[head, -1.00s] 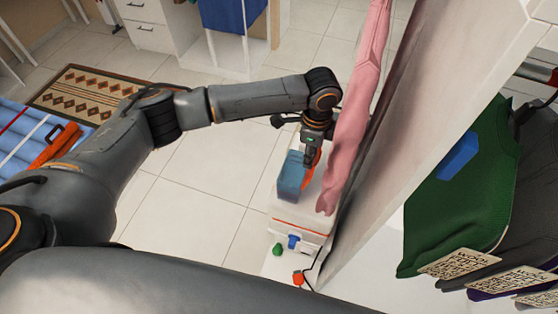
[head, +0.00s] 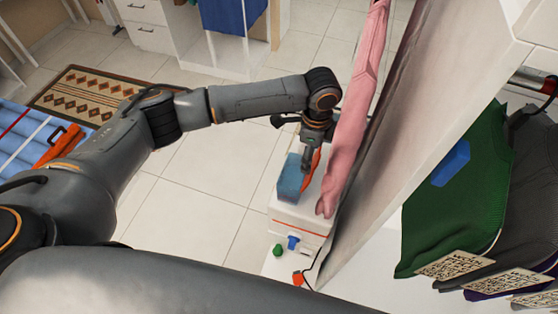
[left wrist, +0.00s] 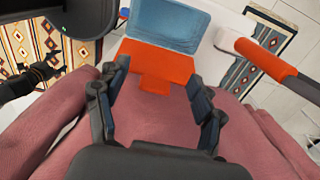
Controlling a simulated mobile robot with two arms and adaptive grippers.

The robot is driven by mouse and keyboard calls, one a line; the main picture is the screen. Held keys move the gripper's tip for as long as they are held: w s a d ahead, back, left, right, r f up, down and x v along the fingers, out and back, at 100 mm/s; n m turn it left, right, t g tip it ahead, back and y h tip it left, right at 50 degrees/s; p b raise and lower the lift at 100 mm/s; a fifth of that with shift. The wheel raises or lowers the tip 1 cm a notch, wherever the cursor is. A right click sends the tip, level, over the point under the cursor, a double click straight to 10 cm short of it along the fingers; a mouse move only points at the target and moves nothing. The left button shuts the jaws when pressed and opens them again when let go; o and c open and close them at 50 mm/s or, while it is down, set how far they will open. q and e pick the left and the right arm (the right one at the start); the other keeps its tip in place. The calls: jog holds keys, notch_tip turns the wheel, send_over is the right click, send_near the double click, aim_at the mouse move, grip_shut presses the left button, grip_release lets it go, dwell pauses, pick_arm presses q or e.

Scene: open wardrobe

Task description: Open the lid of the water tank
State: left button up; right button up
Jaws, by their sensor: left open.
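The water tank (head: 289,179) is a translucent blue box on a white appliance (head: 297,214), beside the hanging pink garment. Its orange part, which looks like the lid (head: 312,172), shows on the side near the garment. In the left wrist view the blue tank (left wrist: 168,22) is at the top, with the orange lid and its tab (left wrist: 160,66) below it. My left gripper (left wrist: 158,74) is open, with one finger on each side of the tab. I cannot tell whether they touch it. In the head view my left gripper (head: 306,163) partly hides the lid.
The pink garment (head: 352,120) hangs close to the right of my left gripper, next to a white wardrobe panel (head: 400,110). A green garment (head: 455,190) hangs further right. An orange-tipped handle (left wrist: 262,55) is near the tank. Open tiled floor (head: 205,170) lies left.

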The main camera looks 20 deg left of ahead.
pick_arm(q)
notch_tip(320, 180, up, 7)
jog(key=shift+r+p, duration=0.2)
jog(key=shift+p, duration=0.15)
pick_arm(e)
jog(key=shift+r, duration=0.75)
pick_arm(q)
jog(key=shift+f, duration=0.1)
pick_arm(e)
jog(key=shift+s+d, duration=0.1)
